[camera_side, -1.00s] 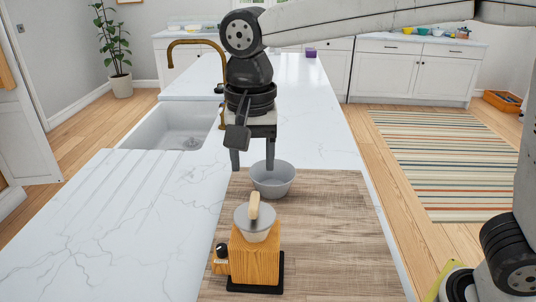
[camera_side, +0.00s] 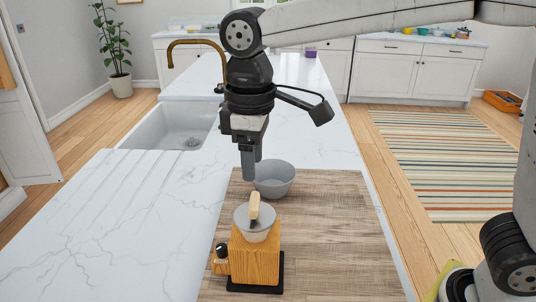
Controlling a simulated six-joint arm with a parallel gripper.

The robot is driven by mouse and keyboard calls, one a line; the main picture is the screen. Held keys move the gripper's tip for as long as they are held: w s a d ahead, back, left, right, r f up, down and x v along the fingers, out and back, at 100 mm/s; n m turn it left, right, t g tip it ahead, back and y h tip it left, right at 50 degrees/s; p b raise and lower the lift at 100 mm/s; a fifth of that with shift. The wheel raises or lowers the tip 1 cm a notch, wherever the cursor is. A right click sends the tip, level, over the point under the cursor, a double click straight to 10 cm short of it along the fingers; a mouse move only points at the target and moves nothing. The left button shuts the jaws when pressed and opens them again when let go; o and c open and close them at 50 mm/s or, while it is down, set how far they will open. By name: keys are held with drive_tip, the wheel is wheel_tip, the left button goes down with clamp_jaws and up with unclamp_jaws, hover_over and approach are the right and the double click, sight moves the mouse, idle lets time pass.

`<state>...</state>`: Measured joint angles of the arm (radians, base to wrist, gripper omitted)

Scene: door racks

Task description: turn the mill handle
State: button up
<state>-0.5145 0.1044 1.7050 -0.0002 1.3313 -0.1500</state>
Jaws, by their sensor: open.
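The mill (camera_side: 256,262) is a wooden block on a black base with a grey metal bowl top. It stands at the front of the wooden board. Its handle has a pale wooden grip (camera_side: 255,206) standing up above the bowl top. My gripper (camera_side: 250,175) points down above the far left part of the board, behind and above the mill, apart from the handle. It is open and empty; its fingers line up one behind the other in this view, so the gap between them is hidden.
A grey bowl (camera_side: 274,180) stands on the wooden board (camera_side: 335,235), just right of my gripper. A sink (camera_side: 170,128) with a brass faucet (camera_side: 196,44) lies to the left. The right part of the board is clear.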

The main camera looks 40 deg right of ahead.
sight(254, 199)
drive_tip(key=n, duration=0.5)
drive_tip(key=shift+n, duration=0.4)
drive_tip(key=n, duration=1.3)
drive_tip(key=shift+n, duration=0.3)
drive_tip(key=shift+f, duration=0.1)
drive_tip(key=shift+f, duration=3.85)
drive_tip(key=shift+c, duration=0.2)
clamp_jaws()
